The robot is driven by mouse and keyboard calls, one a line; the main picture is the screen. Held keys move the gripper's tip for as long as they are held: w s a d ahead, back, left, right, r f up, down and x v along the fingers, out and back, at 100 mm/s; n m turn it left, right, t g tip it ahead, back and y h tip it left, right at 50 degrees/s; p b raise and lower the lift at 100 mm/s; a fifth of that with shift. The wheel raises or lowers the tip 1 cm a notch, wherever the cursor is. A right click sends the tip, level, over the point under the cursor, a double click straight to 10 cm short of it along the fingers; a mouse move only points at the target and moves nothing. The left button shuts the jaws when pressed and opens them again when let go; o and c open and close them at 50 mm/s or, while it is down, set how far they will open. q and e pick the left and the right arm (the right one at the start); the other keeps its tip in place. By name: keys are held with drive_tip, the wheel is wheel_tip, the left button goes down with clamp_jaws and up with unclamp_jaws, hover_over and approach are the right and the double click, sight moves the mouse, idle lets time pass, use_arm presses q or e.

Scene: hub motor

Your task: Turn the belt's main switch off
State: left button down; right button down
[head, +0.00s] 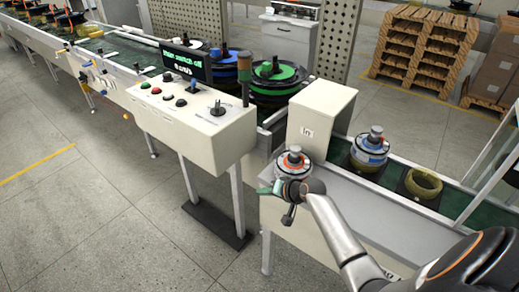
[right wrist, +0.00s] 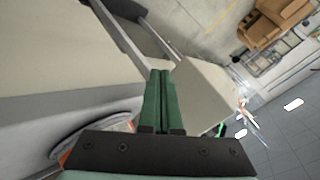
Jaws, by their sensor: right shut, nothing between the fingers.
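The control box (head: 190,130) of the belt stands on legs left of centre in the head view. Its sloping top carries red, green and black buttons (head: 155,91) and a black switch with an upright handle (head: 217,108) near the right end. A dark display (head: 187,62) behind it shows green text that seems to end in "ON". My right gripper (head: 264,190) is below and right of the box, beside a motor hub (head: 293,164). Its green fingers are closed together and empty, also in the right wrist view (right wrist: 160,75). My left gripper is not in view.
A cream housing (head: 320,118) stands over the belt, right of the control box. Another hub (head: 370,150) and a yellow ring (head: 424,183) sit on the belt beyond. A signal post (head: 244,75) rises at the box's back corner. The floor in front is clear.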

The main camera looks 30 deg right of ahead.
drive_tip(key=s+a+f+n+g+h, duration=0.1)
drive_tip(key=s+a+f+n, duration=0.25)
drive_tip(key=s, duration=0.35)
drive_tip(key=s+a+f+n, duration=0.2)
drive_tip(key=s+a+f, duration=0.2)
drive_tip(key=s+f, duration=0.15)
drive_tip(key=s+a+r+n+y, duration=0.1)
drive_tip(key=s+a+n, duration=0.3)
drive_tip(key=s+a, duration=0.6)
drive_tip(key=s, duration=0.2)
drive_tip(key=shift+s+r+n+t, duration=0.3)
drive_tip(key=shift+s+n, duration=0.05)
drive_tip(key=shift+s, duration=0.05)
drive_tip(key=shift+w+a, duration=0.1)
